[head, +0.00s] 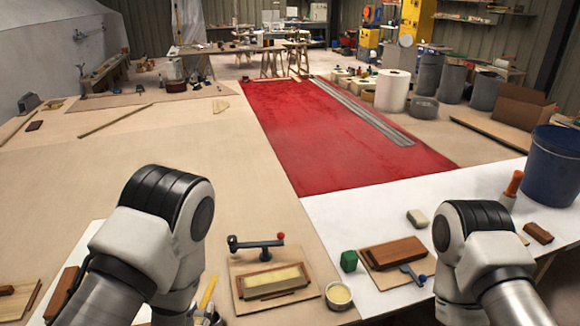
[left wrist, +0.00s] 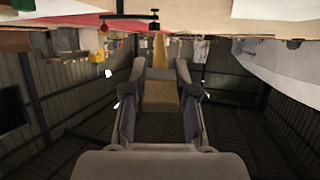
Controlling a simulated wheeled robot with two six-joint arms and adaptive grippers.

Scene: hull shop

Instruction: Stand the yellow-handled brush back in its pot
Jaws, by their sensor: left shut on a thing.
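My left gripper (left wrist: 161,72) is shut on the yellow-handled brush (left wrist: 159,48); in the left wrist view a yellow-brown part of it sits between the fingers. In the head view the brush's yellow handle (head: 208,291) rises, slightly tilted, from the left gripper (head: 205,318) at the bottom edge, beside the left arm. The brush's lower end is hidden. A small round pot (head: 339,297) with pale contents stands right of the wooden board; I cannot tell if it is the brush's pot. My right arm shows, but its gripper is out of view.
A board (head: 239,269) holds a wooden box with a pale top and a dark clamp-like tool.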

